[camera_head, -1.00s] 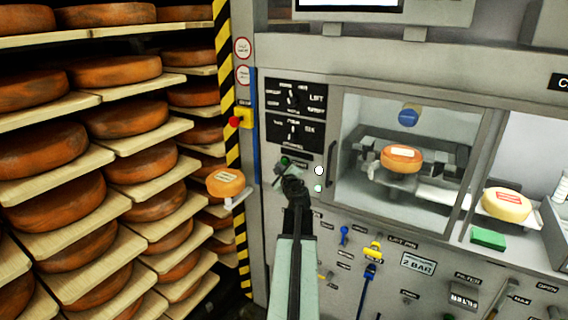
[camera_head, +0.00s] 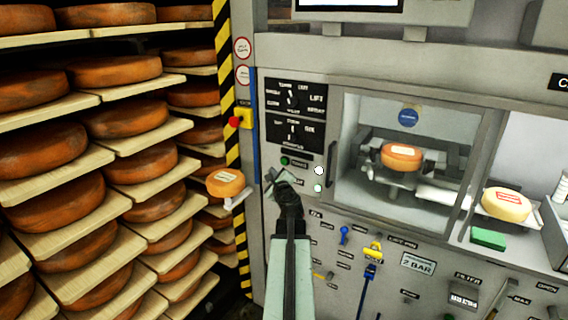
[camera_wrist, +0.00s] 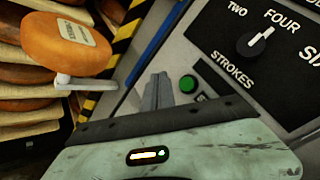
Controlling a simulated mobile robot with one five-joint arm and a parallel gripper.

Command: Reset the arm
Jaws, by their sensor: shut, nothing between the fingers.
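My arm (camera_head: 291,270) reaches up from the bottom of the head view toward the grey machine panel. My gripper (camera_head: 275,180) is in front of the panel, left of the glass window and below the black dial plates. In the wrist view my gripper (camera_wrist: 157,88) is shut and empty, its grey fingers together. A green button (camera_wrist: 189,84) is just right of the fingertips in that view. Whether the fingers touch the panel cannot be told.
A small cheese wheel (camera_head: 226,182) sits on a bracket left of my gripper. Shelves of cheese wheels (camera_head: 130,117) fill the left side. A striped post (camera_head: 229,90) and a red stop button (camera_head: 235,121) stand between. A cheese (camera_head: 401,157) is behind the window.

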